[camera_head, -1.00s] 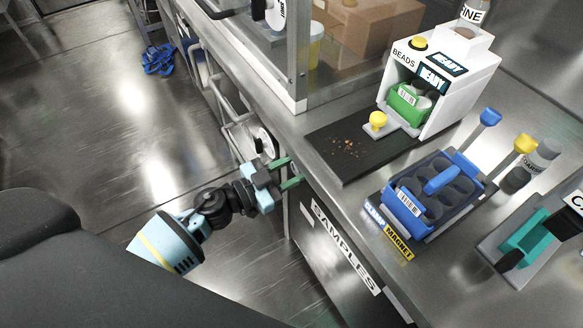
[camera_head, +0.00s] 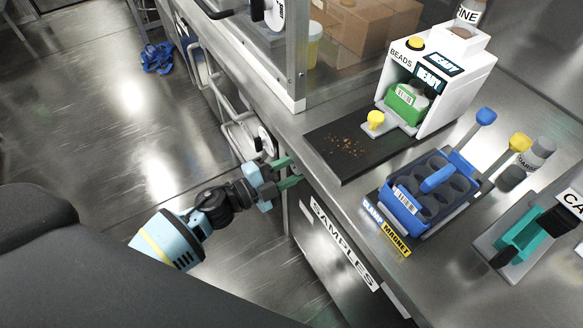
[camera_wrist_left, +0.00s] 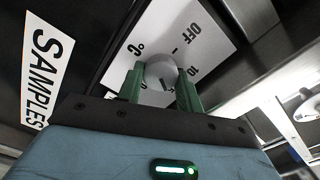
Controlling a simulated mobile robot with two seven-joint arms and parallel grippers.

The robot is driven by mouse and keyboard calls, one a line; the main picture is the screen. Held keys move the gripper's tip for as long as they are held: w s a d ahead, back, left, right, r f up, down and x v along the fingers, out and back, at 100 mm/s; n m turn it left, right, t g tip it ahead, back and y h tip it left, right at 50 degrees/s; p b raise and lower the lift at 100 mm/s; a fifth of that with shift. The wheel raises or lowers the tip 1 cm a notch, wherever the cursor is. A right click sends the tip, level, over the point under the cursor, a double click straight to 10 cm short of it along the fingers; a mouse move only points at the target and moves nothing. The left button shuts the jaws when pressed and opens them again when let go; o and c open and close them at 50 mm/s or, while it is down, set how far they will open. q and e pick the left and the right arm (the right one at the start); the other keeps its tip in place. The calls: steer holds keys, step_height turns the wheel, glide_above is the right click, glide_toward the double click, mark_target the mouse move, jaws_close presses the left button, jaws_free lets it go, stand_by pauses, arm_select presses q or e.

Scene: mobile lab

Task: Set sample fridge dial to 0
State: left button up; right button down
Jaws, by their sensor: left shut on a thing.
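The sample fridge (camera_head: 330,255), labelled SAMPLES, is built in under the counter. Its dial (camera_wrist_left: 160,72) is a round grey knob on a white panel (camera_wrist_left: 200,30) with markings that include OFF, 10 and a degree sign with C. My left gripper (camera_wrist_left: 162,88) has its green fingers on either side of the dial, shut on it. In the head view the left gripper (camera_head: 289,172) reaches the front of the counter, and the dial is hidden there. A dark pointer mark shows on the knob's lower edge; the exact setting is unclear. My right gripper is not in view.
The counter (camera_head: 325,125) above holds a white BEADS machine (camera_head: 455,65), a dark mat (camera_head: 345,165), a blue rack (camera_head: 405,205) and a teal-handled device (camera_head: 520,235). Open floor (camera_head: 100,120) lies left of the counter. A blue cloth (camera_head: 158,57) lies on it.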

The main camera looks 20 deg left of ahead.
arm_select(q)
steer(key=shift+f+m, duration=0.1)
steer(key=shift+m, duration=0.9)
steer(key=m+b, duration=0.1)
steer(key=m, duration=0.2)
steer(key=shift+m, duration=0.4)
steer(key=m+b, duration=0.1)
steer(key=m, duration=0.3)
steer(key=shift+f+m, duration=0.1)
steer(key=shift+m, duration=0.2)
steer(key=shift+m+b, duration=0.5)
steer(key=shift+m, duration=0.3)
steer(key=o, duration=1)
